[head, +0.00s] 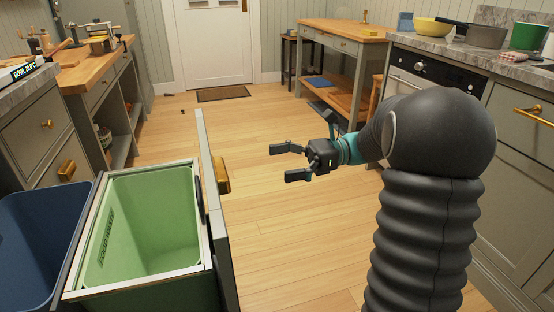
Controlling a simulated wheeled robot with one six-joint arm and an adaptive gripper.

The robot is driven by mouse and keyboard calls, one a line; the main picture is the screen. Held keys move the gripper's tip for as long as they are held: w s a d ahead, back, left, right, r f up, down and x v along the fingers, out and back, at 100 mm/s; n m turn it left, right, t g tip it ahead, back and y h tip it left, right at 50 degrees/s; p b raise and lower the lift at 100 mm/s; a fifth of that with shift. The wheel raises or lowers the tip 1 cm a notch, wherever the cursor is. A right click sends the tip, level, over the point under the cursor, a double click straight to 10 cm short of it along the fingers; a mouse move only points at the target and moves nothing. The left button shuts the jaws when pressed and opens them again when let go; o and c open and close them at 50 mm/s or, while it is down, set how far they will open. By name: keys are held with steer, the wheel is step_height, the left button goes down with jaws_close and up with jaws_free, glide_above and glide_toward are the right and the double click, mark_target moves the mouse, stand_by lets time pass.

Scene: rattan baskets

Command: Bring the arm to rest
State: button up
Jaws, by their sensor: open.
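My gripper (288,163) is in the middle of the head view, at the end of my arm, which reaches in from the right. Its two dark fingers point left and stand apart, with nothing between them. It hangs in the air above the wooden floor, to the right of the pulled-out bin drawer and apart from it. A large dark arm section hides part of the floor and cabinets on the right.
A pulled-out drawer front (213,205) with a brass handle stands left of my gripper, beside a green bin (150,225) and a blue bin (35,240). Counters line both sides. A wooden table (340,32) stands at the back right. The middle floor (270,225) is clear.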

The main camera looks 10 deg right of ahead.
steer(key=s+d+f+n+h, duration=0.2)
steer(key=s+f+n+h, duration=0.45)
steer(key=f+h, duration=0.55)
steer(key=s+r+n+t+h, duration=0.2)
steer(key=s+n+t+h, duration=0.1)
steer(key=s+n, duration=0.2)
steer(key=s+d+r+n+t+h, duration=0.1)
steer(key=s+r+n+t+h, duration=0.2)
steer(key=s, duration=0.6)
steer(key=shift+s+n+t, duration=0.35)
steer(key=shift+n+t, duration=0.35)
steer(key=shift+n, duration=0.45)
